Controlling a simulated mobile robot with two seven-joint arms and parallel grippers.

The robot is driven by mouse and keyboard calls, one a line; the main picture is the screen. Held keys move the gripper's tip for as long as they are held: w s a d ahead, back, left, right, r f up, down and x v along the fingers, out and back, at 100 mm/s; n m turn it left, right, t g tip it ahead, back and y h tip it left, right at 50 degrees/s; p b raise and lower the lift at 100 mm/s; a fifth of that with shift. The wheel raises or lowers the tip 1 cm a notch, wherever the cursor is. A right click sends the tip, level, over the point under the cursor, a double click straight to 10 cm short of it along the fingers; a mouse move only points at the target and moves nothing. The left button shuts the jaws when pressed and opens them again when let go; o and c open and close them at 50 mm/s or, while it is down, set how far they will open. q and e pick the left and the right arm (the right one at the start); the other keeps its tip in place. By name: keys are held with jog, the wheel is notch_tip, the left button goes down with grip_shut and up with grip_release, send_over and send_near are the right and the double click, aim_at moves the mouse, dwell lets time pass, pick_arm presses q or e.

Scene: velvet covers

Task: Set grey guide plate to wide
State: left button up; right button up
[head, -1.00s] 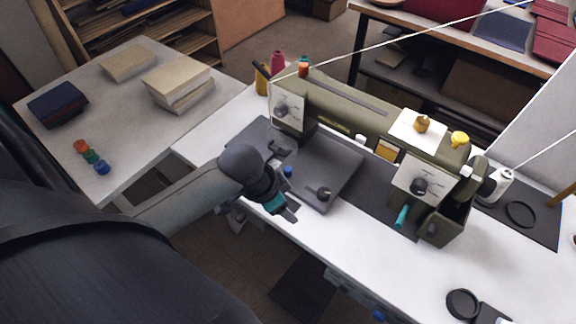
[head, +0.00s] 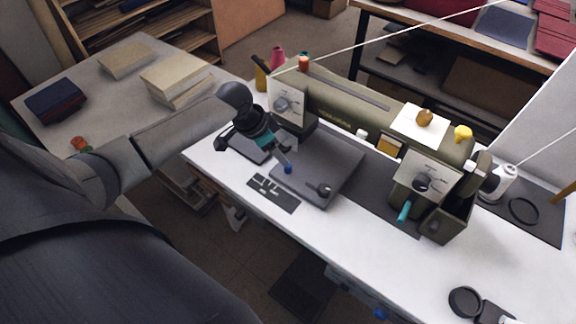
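The grey guide plate (head: 335,160) appears to be the broad flat plate on the white table in front of the olive sewing machine (head: 350,110). A dark strip with pale marks (head: 273,192) lies along the front of the table. My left gripper (head: 286,161) points down with its tips close to the blue knob. Whether they touch it, and the finger gap, are too small to tell. My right gripper is not in view.
The machine carries two dials (head: 421,183) and a teal lever (head: 404,212). A side table with cream blocks (head: 176,78) stands at the left.

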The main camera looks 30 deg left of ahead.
pick_arm(q)
jog(key=b+x, duration=0.2)
jog(key=x, duration=0.6)
jog(key=shift+w+f, duration=0.1)
jog(key=shift+f, duration=0.15)
grip_shut()
dwell(1.1)
